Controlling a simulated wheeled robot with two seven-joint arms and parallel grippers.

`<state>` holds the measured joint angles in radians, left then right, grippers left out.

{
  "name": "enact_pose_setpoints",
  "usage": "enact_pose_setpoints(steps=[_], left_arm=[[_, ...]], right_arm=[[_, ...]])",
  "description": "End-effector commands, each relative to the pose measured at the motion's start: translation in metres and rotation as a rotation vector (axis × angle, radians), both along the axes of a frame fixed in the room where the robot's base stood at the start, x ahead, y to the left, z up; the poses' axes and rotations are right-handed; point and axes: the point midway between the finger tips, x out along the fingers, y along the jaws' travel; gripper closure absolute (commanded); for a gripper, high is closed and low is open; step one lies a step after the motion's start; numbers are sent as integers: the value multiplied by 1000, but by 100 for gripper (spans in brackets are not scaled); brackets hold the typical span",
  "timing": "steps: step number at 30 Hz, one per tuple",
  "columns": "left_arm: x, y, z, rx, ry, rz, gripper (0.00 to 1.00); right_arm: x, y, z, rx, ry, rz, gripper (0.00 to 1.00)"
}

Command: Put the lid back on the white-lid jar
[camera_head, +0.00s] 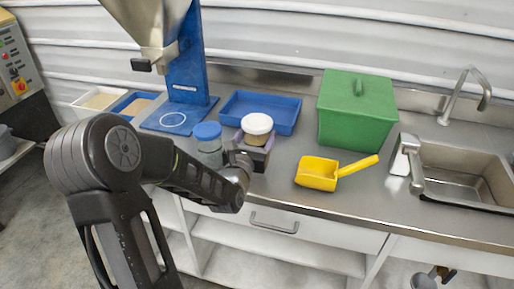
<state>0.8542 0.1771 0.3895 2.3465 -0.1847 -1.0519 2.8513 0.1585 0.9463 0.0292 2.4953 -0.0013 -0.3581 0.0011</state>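The white-lid jar (257,140) has a beige body and stands upright near the middle of the steel counter. Its white lid (257,123) appears to sit level on its top; whether it is fully seated is too small to tell. My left arm reaches in from the left. My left gripper (254,152) is at the jar, with its finger parts low around the jar's body. The wrist hides the jar's base, and I cannot tell whether the fingers press on it. My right gripper is not in view.
A blue-lid jar (208,140) stands just left, close behind my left arm. A blue tray (262,108) and the hopper (157,28) on its blue stand (187,75) are behind. A yellow scoop (317,174), green box (357,112) and sink (462,172) are to the right.

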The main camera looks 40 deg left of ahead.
Motion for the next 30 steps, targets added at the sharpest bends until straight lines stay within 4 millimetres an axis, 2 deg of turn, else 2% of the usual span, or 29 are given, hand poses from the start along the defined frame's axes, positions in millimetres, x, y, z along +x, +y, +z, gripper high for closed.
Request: enact_pose_setpoints(steps=[7,16,28,29,30], left_arm=[[0,0,-2,0,-2,0,100],[1,0,-38,-1,-3,0,100],[0,0,-43,1,-4,0,100],[0,0,-44,-1,-1,0,29],[0,0,-43,-1,-1,0,25]], right_arm=[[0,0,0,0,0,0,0],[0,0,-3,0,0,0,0],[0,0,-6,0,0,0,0],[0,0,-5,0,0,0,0],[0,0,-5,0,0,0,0]])
